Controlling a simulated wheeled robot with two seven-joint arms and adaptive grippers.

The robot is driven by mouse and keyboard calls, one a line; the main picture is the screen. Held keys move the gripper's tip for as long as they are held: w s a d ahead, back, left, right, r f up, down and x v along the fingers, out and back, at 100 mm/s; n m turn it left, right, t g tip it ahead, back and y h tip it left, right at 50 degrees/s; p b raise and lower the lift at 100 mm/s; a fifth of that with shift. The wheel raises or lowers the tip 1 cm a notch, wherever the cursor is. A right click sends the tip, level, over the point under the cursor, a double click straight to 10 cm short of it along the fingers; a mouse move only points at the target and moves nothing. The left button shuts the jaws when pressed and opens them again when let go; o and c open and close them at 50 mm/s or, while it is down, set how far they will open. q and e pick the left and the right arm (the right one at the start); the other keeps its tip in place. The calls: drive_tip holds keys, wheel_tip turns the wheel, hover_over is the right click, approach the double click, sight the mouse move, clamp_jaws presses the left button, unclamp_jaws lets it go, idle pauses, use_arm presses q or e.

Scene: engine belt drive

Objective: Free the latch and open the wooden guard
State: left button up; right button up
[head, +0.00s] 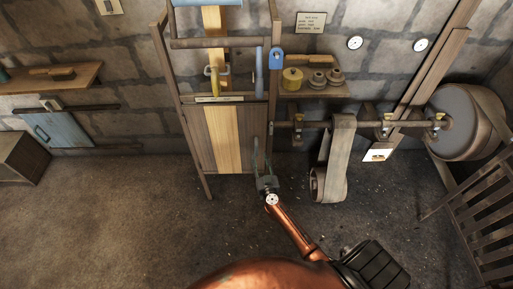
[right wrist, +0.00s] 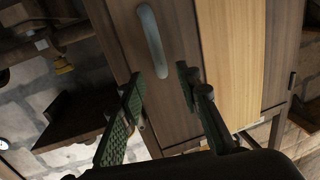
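The wooden guard (head: 202,140) stands upright against the wall in the head view, with dark boards and a pale central board. A yellow hooked lever (head: 213,80), possibly the latch, hangs above its top edge. My right gripper (head: 261,145) is in front of the guard's lower right side. In the right wrist view, its two green fingers (right wrist: 162,90) are apart with nothing between them. A grey-blue handle (right wrist: 153,40) on a dark board lies just beyond the fingertips. Contact with it is not visible. My left gripper is out of view.
A blue padlock-shaped piece (head: 276,59) and a blue bar (head: 260,86) are at the frame's upper right. A shelf with yellow and grey weights (head: 292,79), a shaft (head: 350,124) and a hanging belt (head: 340,150) are to the right. The floor in front is clear.

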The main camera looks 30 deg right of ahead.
sight(257, 148)
drive_tip(key=b+x, duration=0.2)
drive_tip(key=x, duration=0.4)
drive_tip(key=shift+w+f, duration=0.1)
drive_tip(key=shift+f, duration=0.05)
drive_tip(key=shift+w+d, duration=0.2)
drive_tip(key=shift+w, duration=0.4)
drive_tip(key=shift+c, duration=0.4)
clamp_jaws()
